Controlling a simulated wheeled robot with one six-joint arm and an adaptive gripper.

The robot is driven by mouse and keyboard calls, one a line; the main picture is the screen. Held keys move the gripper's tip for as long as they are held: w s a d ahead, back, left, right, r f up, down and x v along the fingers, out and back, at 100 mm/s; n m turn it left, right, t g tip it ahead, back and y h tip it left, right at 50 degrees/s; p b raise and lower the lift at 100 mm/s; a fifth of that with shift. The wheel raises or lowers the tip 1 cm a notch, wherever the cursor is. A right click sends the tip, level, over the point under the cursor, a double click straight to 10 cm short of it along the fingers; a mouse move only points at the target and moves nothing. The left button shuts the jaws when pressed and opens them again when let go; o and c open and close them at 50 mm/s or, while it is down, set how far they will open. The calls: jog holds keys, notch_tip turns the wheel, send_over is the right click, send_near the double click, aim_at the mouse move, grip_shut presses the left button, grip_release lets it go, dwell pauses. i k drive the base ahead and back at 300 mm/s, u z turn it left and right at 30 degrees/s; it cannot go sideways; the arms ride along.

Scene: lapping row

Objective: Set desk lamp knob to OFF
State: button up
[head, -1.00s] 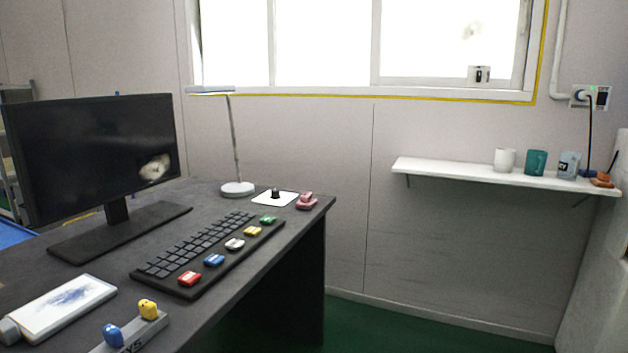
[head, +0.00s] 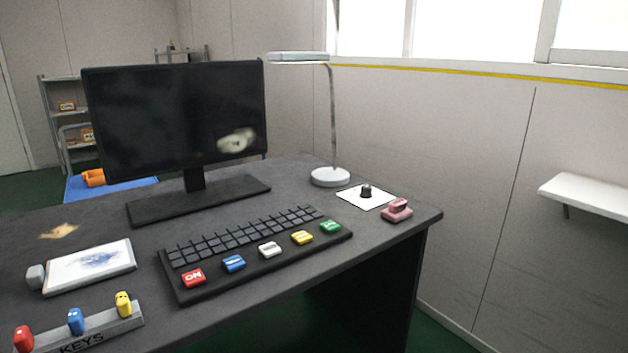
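The desk lamp (head: 331,176) stands at the back right of the dark desk, with a round white base, a thin stem and a flat head reaching left. A small black knob (head: 366,191) sits on a white square plate (head: 352,199) just right of the lamp base. The knob's pointer direction and any OFF mark are too small to read. My gripper is not in view.
The desk (head: 217,233) holds a monitor (head: 175,113), a keyboard (head: 246,252) with coloured keys, a pink object (head: 397,211) beside the plate, a white tablet-like item (head: 91,267) and a KEYS holder (head: 84,330). A wall shelf (head: 590,203) is at right. Floor between desk and wall is open.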

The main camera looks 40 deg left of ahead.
aim_at(366, 190)
jog(key=u, duration=0.95)
jog(key=i, duration=0.8)
jog(key=u, duration=0.85)
